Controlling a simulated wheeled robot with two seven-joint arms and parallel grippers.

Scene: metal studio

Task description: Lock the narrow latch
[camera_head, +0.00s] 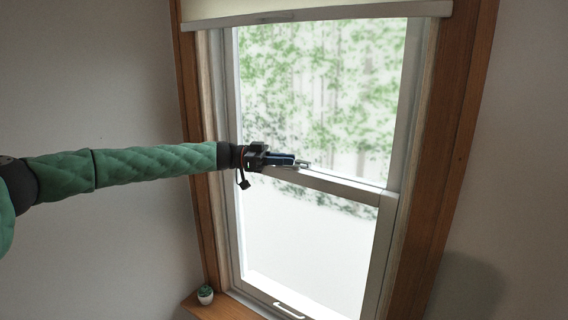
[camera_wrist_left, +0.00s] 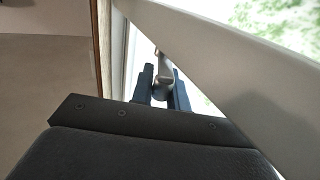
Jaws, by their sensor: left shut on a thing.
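The narrow latch (camera_head: 303,164) is a small metal piece on the meeting rail (camera_head: 335,185) of the sash window. My left gripper (camera_head: 290,160) reaches it from the left, along the rail. In the left wrist view the latch's rounded grey lever (camera_wrist_left: 163,86) sits between the two dark fingers of my left gripper (camera_wrist_left: 165,92). The gripper is shut on the lever. The fingers hide much of the latch in the head view, so its exact angle cannot be told. My right gripper is not in view.
A wooden frame (camera_head: 455,150) surrounds the window, with a rolled blind (camera_head: 310,14) at the top. A pull handle (camera_head: 288,310) is on the bottom rail. The space before the right pane is clear.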

